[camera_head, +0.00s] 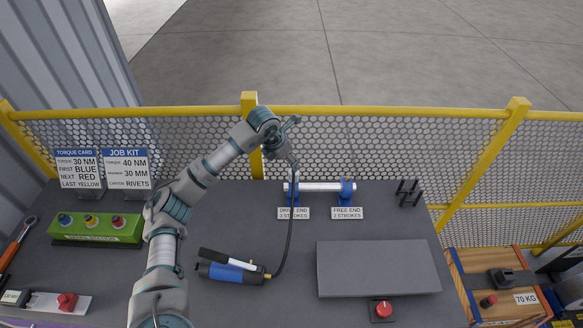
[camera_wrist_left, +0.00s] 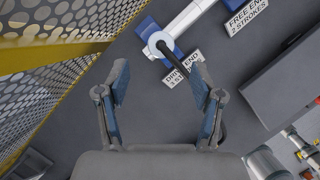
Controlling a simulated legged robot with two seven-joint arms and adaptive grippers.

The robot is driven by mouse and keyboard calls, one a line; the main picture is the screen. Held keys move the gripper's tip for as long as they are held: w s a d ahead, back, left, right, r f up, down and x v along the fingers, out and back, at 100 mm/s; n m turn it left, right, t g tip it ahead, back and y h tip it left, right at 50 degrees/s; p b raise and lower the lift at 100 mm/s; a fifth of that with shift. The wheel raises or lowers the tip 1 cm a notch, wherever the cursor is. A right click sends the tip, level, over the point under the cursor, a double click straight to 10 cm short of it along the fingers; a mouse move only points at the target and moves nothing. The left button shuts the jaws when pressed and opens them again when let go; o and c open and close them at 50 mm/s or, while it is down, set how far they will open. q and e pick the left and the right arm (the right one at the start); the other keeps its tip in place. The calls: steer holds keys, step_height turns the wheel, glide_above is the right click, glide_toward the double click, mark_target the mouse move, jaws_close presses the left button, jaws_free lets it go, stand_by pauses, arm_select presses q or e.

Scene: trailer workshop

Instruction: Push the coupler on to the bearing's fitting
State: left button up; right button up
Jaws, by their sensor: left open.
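The drive-end bearing (camera_head: 291,188) is a blue block under the left end of a pale shaft (camera_head: 325,187). It also shows in the left wrist view (camera_wrist_left: 147,27). A black hose (camera_head: 288,235) rises from the blue grease gun (camera_head: 225,272) to this bearing's end. In the left wrist view the dark hose (camera_wrist_left: 177,60) runs from the shaft's end to behind the right-hand finger. The coupler and fitting are too small to tell apart, so I cannot tell whether they join. My left gripper (camera_wrist_left: 160,82) is open and empty, above and close to the bearing (camera_head: 293,163).
A yellow mesh fence (camera_head: 390,112) runs behind the bench. A grey plate (camera_head: 378,268) and a red button (camera_head: 383,310) lie at right. The free-end bearing (camera_head: 347,188) stands right of the drive end. A green button box (camera_head: 95,228) is at left.

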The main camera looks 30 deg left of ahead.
arm_select(q)
steer(key=shift+v, duration=1.4)
